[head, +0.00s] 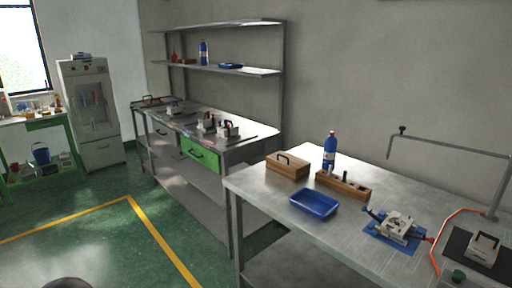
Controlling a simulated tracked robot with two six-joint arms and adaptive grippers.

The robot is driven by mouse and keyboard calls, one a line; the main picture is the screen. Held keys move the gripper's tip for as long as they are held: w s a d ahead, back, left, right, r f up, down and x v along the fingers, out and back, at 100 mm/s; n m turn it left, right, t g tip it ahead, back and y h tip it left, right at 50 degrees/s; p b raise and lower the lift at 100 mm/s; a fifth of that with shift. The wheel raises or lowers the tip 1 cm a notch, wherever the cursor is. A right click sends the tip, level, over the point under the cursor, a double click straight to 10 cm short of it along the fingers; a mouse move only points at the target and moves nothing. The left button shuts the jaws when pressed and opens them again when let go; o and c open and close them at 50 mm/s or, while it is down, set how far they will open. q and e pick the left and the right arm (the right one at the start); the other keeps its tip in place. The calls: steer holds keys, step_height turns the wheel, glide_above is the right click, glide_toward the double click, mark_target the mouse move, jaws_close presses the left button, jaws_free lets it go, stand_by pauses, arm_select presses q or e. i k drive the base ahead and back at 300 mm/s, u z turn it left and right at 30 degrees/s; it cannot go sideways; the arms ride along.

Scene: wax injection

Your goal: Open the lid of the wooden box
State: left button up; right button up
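A wooden box (287,168) with a dark arched handle on its top stands near the back left of the near metal table (262,189). Its lid looks shut. The inside of the box is hidden. Neither of my grippers shows in the head view.
Close to the box are a blue bottle (329,150), a wooden block holding small items (343,185) and a blue tray (314,204). A metal device on a blue mat (397,229) and an orange hose (436,248) lie farther right. Green floor (90,245) is clear at the left.

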mark_target(290, 163)
steer(key=u, duration=0.3)
steer(key=i, duration=1.4)
steer(key=u, duration=0.35)
